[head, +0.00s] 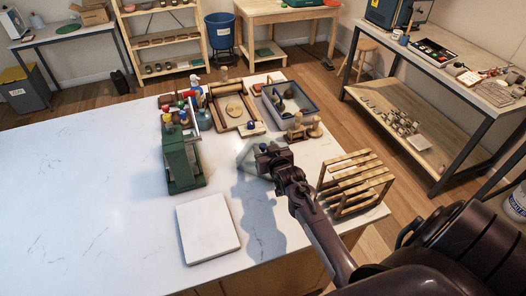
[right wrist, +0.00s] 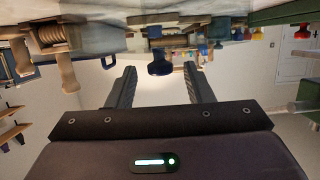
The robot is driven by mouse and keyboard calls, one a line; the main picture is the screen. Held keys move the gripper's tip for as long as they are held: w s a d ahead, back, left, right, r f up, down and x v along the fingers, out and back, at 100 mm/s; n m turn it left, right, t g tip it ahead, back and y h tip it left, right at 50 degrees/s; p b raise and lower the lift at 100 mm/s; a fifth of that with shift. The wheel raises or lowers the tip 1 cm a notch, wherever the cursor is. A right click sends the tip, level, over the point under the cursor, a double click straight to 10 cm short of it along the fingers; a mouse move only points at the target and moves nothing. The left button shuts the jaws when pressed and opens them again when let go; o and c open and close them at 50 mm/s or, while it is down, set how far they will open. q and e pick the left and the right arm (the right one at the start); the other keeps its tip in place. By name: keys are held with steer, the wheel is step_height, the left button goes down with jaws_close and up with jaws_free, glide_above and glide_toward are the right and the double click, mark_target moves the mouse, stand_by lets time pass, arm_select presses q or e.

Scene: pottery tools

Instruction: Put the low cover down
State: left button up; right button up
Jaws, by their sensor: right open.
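A low, pale, see-through cover (head: 245,154) appears to rest on the white table just left of my right gripper (head: 270,158); the gripper partly hides it. A dark blue knob (head: 263,147) shows at the gripper's tip. In the right wrist view, which is upside down, the blue knob (right wrist: 160,68) stands between the two spread fingertips of my right gripper (right wrist: 159,70), with gaps on both sides. The fingers are open and hold nothing. The cover's rim is hard to make out there. My left gripper is not in view.
A wooden rack (head: 355,185) stands close to the right of my arm. A green metal device (head: 181,163) stands to the left, with a white slab (head: 207,228) in front. Behind are a grey-blue tray (head: 290,100) and wooden tools (head: 304,128). The table's left side is clear.

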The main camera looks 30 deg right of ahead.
steer(key=x, duration=0.2)
steer(key=shift+w+f, duration=0.1)
steer(key=shift+w, duration=0.15)
steer(key=shift+c, duration=1.2)
steer(key=c, duration=0.5)
jaws_close()
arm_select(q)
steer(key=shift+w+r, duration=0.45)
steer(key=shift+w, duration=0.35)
